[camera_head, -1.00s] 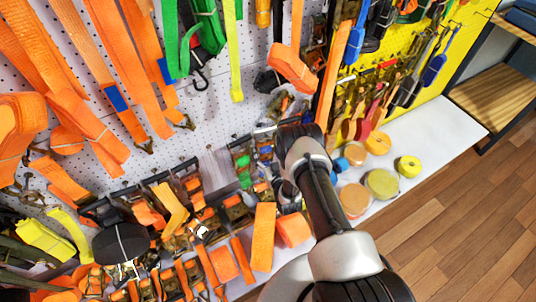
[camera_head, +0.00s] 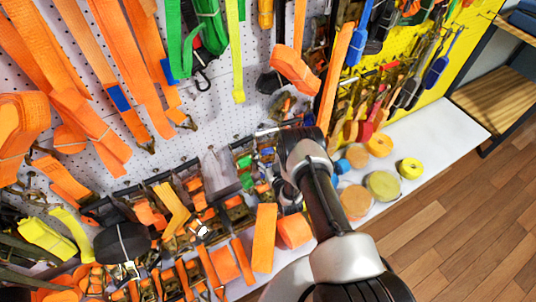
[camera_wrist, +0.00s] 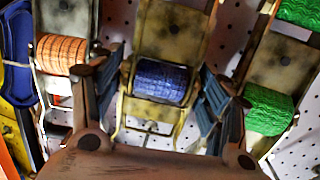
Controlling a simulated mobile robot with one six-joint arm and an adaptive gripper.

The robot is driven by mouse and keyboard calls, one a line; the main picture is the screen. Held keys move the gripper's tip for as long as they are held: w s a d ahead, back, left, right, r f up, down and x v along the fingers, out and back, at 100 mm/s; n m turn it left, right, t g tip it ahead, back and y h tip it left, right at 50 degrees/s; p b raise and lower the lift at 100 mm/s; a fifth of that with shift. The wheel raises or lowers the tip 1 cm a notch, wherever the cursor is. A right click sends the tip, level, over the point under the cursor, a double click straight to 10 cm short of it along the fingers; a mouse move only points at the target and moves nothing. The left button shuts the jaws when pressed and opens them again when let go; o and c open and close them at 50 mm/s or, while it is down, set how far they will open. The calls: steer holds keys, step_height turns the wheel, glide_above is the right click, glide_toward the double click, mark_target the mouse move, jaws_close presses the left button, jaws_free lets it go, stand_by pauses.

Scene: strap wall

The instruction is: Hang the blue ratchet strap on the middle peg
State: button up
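The blue ratchet strap (camera_wrist: 162,82) is a blue webbing roll in a worn, pale metal ratchet, near the middle of the wrist view. My gripper (camera_wrist: 152,98) is open, with one dark finger on each side of the blue roll. The wrist view does not settle whether the fingers touch it. In the head view my gripper (camera_head: 285,190) is low at the pegboard among the crowded ratchets, partly hidden by my wrist. I cannot tell the blue strap apart there with certainty, nor make out which peg is the middle one.
An orange ratchet strap (camera_wrist: 62,54) is to the left and a green one (camera_wrist: 268,110) to the right, both close to my fingers. Orange straps (camera_head: 130,70) hang above on the white pegboard (camera_head: 215,110). Tape rolls (camera_head: 382,184) stand on the white shelf (camera_head: 445,140).

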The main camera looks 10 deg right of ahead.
steer(key=o, duration=0.3)
steer(key=shift+f, duration=0.1)
steer(key=shift+s, duration=0.1)
